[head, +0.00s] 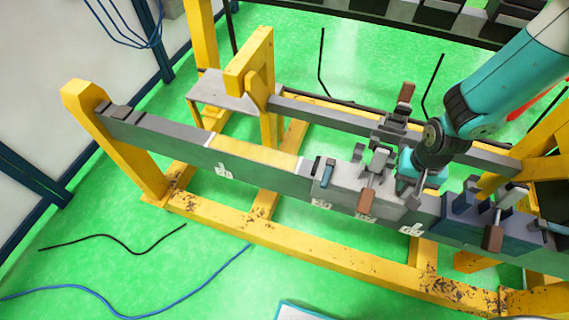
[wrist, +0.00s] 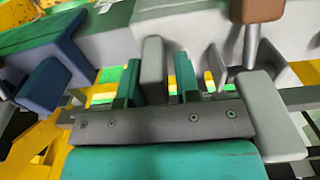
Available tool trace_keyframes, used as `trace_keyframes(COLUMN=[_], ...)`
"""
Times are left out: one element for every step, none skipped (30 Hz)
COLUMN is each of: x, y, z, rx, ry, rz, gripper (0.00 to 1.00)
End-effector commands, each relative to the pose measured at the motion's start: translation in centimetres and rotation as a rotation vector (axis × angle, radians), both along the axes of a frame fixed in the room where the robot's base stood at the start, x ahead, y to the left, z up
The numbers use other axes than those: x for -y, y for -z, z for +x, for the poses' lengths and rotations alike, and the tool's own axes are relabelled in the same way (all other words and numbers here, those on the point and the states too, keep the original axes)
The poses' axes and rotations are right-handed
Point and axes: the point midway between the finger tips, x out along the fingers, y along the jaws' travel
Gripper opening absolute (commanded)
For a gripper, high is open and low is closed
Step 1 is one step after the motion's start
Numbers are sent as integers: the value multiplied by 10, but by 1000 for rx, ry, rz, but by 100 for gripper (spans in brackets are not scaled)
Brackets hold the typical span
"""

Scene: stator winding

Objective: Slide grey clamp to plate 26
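The grey clamp (head: 345,187) sits on the front dark rail, with a brown-tipped handle (head: 367,200) on its front. In the wrist view its pale grey body (wrist: 180,30) spans the top. My gripper (head: 412,180) is low at the clamp's right end. In the wrist view my two teal fingers (wrist: 160,85) are apart, with a grey upright block (wrist: 152,68) between them near the left finger. A gap shows between block and right finger. A white-marked label (head: 222,171), perhaps 26, is on the rail's front face, left of the clamp.
A dark blue clamp (head: 485,222) sits on the same rail to the right. Another clamp (head: 395,122) is on the rear rail. A yellow rail section (head: 255,152) between white lines lies left of the grey clamp and looks clear. A yellow upright (head: 250,60) stands behind.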

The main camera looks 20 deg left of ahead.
Motion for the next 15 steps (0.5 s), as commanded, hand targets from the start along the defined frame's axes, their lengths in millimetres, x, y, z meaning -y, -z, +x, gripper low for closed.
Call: trace_keyframes(x=[-6, -9, -13, -16, -19, -23, -26, -29, -33, -36, -39, -43, -46, -49, -53], y=[0, 0, 0, 0, 0, 1, 1, 1, 1, 1, 1, 1, 1, 1, 1], z=[0, 0, 0, 0, 0, 0, 0, 0, 0, 0, 0, 0, 0, 0, 0], rx=[1, 1, 1, 0, 0, 0, 1, 1, 1, 1, 0, 0, 0, 1, 1], ry=[-2, -3, -3, -2, -2, -3, -3, -3, -2, -3, -3, -2, -2, -3, -3], rz=[0, 0, 0, 0, 0, 0, 1, 1, 1, 1, 1, 0, 1, 1, 1], gripper=[30, 30, 30, 30, 30, 30, 30, 30, 30, 30, 30, 30, 30, 30, 30])
